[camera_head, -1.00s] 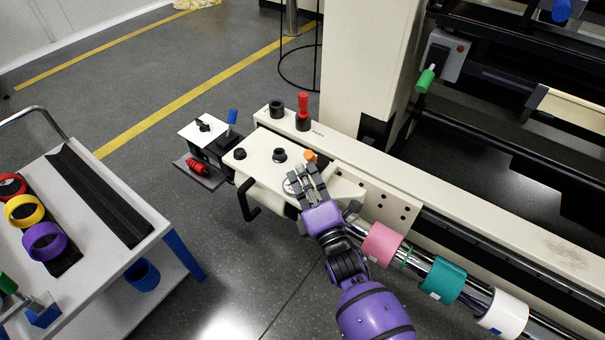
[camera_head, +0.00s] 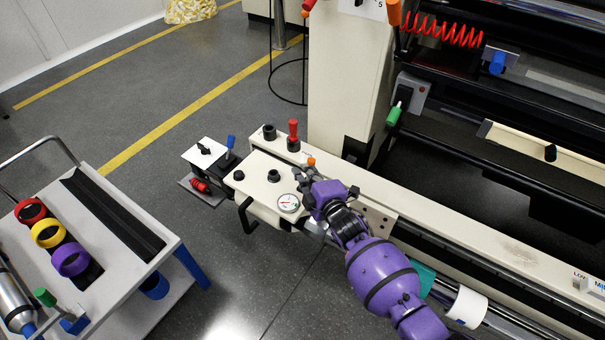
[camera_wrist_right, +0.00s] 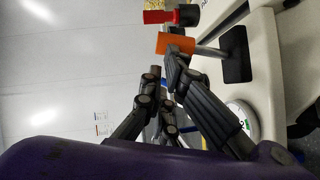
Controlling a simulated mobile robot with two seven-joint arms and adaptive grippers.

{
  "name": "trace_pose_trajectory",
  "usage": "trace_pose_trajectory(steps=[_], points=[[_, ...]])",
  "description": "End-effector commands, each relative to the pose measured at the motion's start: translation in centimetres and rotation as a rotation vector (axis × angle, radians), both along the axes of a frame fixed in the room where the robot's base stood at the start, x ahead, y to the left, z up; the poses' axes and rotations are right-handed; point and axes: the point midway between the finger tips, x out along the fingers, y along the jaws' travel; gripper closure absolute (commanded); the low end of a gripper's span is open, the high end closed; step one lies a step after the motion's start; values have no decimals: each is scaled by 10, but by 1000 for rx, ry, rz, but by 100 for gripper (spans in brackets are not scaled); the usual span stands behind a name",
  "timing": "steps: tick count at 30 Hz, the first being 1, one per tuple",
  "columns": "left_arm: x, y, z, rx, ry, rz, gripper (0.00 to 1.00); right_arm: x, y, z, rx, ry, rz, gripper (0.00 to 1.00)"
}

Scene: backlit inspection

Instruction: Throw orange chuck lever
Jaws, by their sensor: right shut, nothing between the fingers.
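The orange chuck lever (camera_head: 311,162) shows as a small orange knob on the cream machine housing in the head view. In the right wrist view its orange knob (camera_wrist_right: 176,43) sits on a grey rod that leads to a dark base plate (camera_wrist_right: 236,55). My right gripper (camera_head: 306,174) is right beside the knob, with purple wrist and arm reaching in from the lower right. In the wrist view its black fingers (camera_wrist_right: 165,80) are shut and empty, with one fingertip at or very near the knob's lower edge; contact cannot be told. My left gripper is not in view.
A round gauge (camera_head: 288,203) lies on the housing near my gripper. A red-topped lever (camera_head: 293,130) and black knobs (camera_head: 239,175) stand close by. A white cart (camera_head: 120,240) with coloured rings is at left.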

Motion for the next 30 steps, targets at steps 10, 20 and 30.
trace_pose_trajectory(steps=[10,20,30], points=[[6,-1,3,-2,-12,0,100,13,-9,2,-2,-3,1,100],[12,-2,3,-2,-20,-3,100,16,-11,3,-1,-3,1,100],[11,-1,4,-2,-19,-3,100,16,-11,3,-1,-3,1,100]])
